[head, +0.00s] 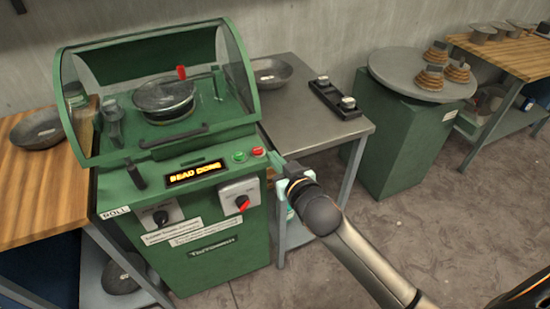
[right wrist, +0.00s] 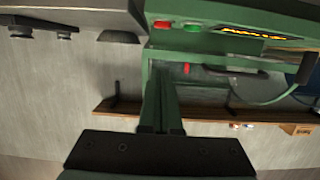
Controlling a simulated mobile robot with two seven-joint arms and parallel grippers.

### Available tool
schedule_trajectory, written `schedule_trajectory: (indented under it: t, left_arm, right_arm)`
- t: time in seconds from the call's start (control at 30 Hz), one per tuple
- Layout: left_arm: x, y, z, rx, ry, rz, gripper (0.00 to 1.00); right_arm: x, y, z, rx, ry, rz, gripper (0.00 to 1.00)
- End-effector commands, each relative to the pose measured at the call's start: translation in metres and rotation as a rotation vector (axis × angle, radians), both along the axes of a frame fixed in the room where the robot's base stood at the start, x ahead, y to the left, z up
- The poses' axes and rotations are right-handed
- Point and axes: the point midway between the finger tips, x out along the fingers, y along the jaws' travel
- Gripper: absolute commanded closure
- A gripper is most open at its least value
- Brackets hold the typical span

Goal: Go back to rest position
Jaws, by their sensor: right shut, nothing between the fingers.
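The green spinning machine (head: 195,255) stands at the left of the head view, its clear hood down over a round metal bowl (head: 165,93). Its display (head: 195,173) reads "BEAD DONE". A green button (head: 239,157) and a red button (head: 258,151) sit to the right of the display. My right gripper (head: 275,162) is shut and empty, just right of the red button; whether it touches the machine I cannot tell. In the right wrist view its fingers (right wrist: 161,85) point toward the panel, below the red button (right wrist: 162,24). My left gripper is not in view.
A metal side table (head: 310,125) with a bowl (head: 270,72) and a black holder (head: 334,98) stands right of the machine. A green pedestal with a round grey top (head: 395,70) is farther right. A wooden bench (head: 20,175) is at left. Floor at lower right is clear.

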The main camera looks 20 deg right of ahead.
Motion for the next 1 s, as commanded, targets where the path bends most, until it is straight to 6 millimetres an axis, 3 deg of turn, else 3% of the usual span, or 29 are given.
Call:
schedule_trajectory:
  t: [0.7,0.77,0.87,1.0]
  left_arm:
    - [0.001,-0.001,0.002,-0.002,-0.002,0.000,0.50]
    - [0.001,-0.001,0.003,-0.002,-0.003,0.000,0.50]
    - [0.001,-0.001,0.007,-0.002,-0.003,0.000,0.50]
    - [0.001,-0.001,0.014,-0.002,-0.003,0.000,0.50]
  right_arm:
    - [-0.002,0.001,-0.005,-0.001,0.010,0.003,1.00]
    - [-0.009,0.002,-0.016,-0.004,0.035,0.012,1.00]
    - [-0.034,0.007,-0.055,-0.009,0.117,0.042,1.00]
    - [-0.096,0.017,-0.122,-0.013,0.269,0.100,1.00]
